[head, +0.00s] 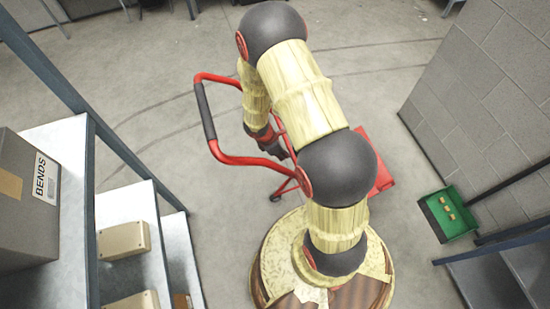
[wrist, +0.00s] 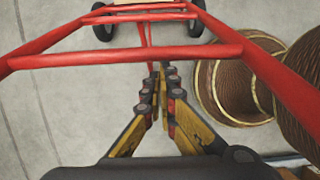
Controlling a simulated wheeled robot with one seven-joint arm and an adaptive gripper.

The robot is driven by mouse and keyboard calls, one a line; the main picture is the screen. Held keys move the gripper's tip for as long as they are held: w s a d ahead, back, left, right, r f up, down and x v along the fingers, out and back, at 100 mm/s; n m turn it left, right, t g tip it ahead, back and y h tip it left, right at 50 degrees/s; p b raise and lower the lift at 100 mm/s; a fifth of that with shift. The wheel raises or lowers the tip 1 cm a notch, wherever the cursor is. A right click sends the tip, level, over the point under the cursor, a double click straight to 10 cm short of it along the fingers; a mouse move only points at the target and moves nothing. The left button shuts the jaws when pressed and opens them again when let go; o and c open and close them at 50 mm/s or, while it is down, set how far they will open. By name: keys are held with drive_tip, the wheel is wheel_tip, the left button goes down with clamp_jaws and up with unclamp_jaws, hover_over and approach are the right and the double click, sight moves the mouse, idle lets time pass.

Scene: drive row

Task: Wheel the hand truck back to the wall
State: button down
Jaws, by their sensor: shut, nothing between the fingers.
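The hand truck (head: 240,159) stands on the floor in front of me, with a red tube frame and a black grip on its handle at the left. Part of its red plate (head: 381,168) shows to the right, and my arm hides the middle. In the wrist view, its red bars (wrist: 120,57) cross the picture and dark wheels (wrist: 103,27) show at the top. My gripper (head: 280,147) is beside the frame, partly hidden by my arm. In the wrist view, my gripper (wrist: 160,72) is shut and empty, its tips just below the red crossbar; I cannot tell whether they touch it.
A grey block wall (head: 480,105) rises at the right. At the left, a shelf rack (head: 105,140) holds a cardboard box (head: 25,205) and beige boxes (head: 124,240).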

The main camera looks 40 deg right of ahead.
drive_tip(key=s+d+p, duration=0.2)
drive_tip(key=s+d, duration=0.1)
drive_tip(key=d, duration=1)
drive_tip(key=s+d+p, duration=0.2)
drive_tip(key=s+d, duration=0.2)
drive_tip(key=d, duration=0.9)
drive_tip(key=s+d+p, duration=0.2)
drive_tip(key=s+d, duration=0.2)
drive_tip(key=d, duration=0.9)
drive_tip(key=shift+s+r, duration=0.1)
